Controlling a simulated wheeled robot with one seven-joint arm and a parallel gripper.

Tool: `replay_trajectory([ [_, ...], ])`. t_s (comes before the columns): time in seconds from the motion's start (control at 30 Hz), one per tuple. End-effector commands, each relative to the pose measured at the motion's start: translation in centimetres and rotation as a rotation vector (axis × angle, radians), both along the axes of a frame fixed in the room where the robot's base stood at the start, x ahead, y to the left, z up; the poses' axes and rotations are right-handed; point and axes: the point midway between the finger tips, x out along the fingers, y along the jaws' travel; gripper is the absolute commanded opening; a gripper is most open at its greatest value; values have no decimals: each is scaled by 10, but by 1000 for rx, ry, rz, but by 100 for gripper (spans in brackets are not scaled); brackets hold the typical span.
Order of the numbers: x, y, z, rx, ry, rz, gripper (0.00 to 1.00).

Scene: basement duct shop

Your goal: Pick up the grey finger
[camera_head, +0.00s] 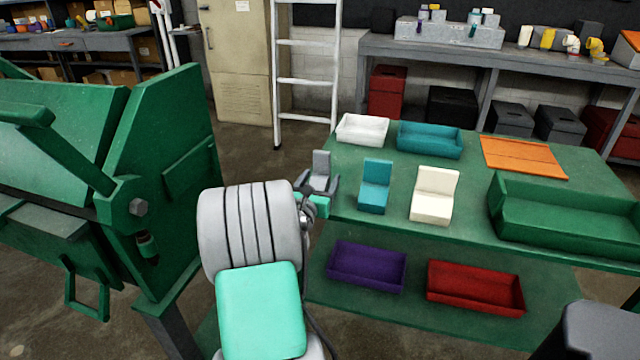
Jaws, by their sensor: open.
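The grey finger (321,163) is a small L-shaped block at the left edge of the green table, its upright part at the back. My gripper (319,186) is open at the same edge, with a dark jaw showing on each side of the grey finger's lower part. I cannot tell whether the jaws touch it. My wrist and arm hide part of the table's left edge. Similar L-shaped blocks, one teal (375,187) and one cream (434,196), stand to the right on the green table (465,171).
A white tray (362,129), a teal tray (429,140), an orange panel (523,157) and a large green tray (560,218) are also on the table. Purple (367,267) and red (475,288) trays lie on the lower shelf. A green machine (165,190) stands left.

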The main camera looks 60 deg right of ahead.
Motion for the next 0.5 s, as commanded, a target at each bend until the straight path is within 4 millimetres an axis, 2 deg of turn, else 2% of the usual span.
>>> replay_trajectory([
  [0.2, 1, -3, 0, 1, 0, 1, 69],
  [0.5, 1, -2, 0, 1, -1, 1, 45],
])
